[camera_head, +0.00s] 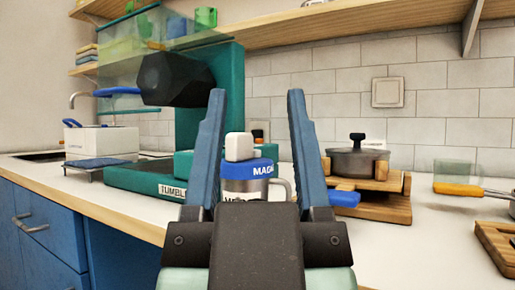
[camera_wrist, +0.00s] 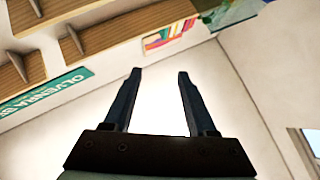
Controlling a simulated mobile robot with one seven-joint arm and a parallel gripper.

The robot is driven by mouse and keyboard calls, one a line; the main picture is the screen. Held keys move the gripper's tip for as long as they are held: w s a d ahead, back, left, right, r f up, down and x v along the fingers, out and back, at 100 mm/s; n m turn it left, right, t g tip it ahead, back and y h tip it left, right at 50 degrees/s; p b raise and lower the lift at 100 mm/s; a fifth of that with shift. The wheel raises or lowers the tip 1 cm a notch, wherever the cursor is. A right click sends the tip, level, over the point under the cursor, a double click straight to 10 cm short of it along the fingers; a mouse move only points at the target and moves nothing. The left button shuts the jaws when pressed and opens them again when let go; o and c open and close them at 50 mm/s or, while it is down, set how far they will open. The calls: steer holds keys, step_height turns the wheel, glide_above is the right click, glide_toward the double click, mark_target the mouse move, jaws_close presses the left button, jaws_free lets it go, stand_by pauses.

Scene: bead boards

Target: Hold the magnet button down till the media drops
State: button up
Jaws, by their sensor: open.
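A white button-like block (camera_head: 239,146) sits on a blue cap (camera_head: 262,168) whose partly hidden label begins "MAGN". Below the cap is a steel mug-like body (camera_head: 245,190) with a handle at its right and another label, mostly covered. My gripper (camera_head: 256,92) stands in front of it, open, with its two blue fingers pointing up. The button shows between the fingers, behind them; I see no contact. In the wrist view my gripper (camera_wrist: 158,74) is open and empty, facing a pale wall or ceiling. The button is not in that view. I cannot make out any media.
A teal tumbler (camera_head: 140,181) with a black barrel (camera_head: 175,80) stands left of the mug. At right are a grey pot (camera_head: 357,162) on a wooden stand (camera_head: 385,205) and a yellow-handled tool (camera_head: 458,190). A shelf (camera_head: 370,28) runs above. Some bare counter (camera_head: 435,235) lies at right.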

steer(key=shift+a, duration=0.15)
steer(key=shift+c, duration=0.4)
jaws_close()
stand_by(1.2)
